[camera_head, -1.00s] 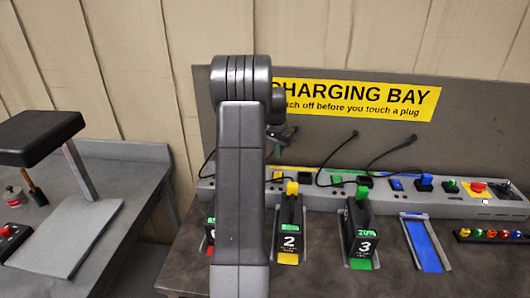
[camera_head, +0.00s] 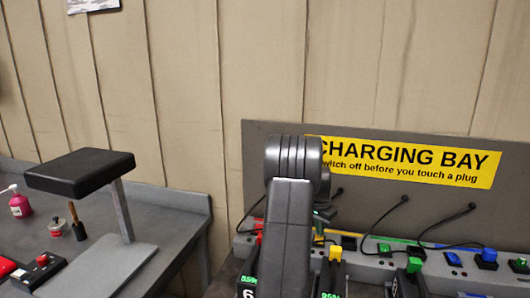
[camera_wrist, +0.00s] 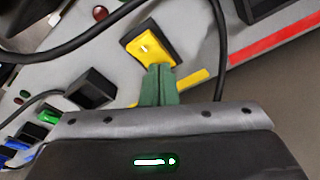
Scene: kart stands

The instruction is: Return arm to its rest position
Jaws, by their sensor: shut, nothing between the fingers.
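My arm (camera_head: 290,220) stands upright in the middle of the head view, its elbow in front of the charging bay's back panel. My gripper shows in the wrist view as two green fingers (camera_wrist: 159,84) pressed together with nothing between them. Their tips are just below a yellow switch (camera_wrist: 148,48) on the grey power strip (camera_wrist: 85,50); whether they touch it I cannot tell. In the head view the gripper is mostly hidden behind my arm.
A yellow CHARGING BAY sign (camera_head: 400,161) is on the back panel. Black cables (camera_head: 388,216) loop over the strip. A black-topped stand (camera_head: 80,170) is on the left bench.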

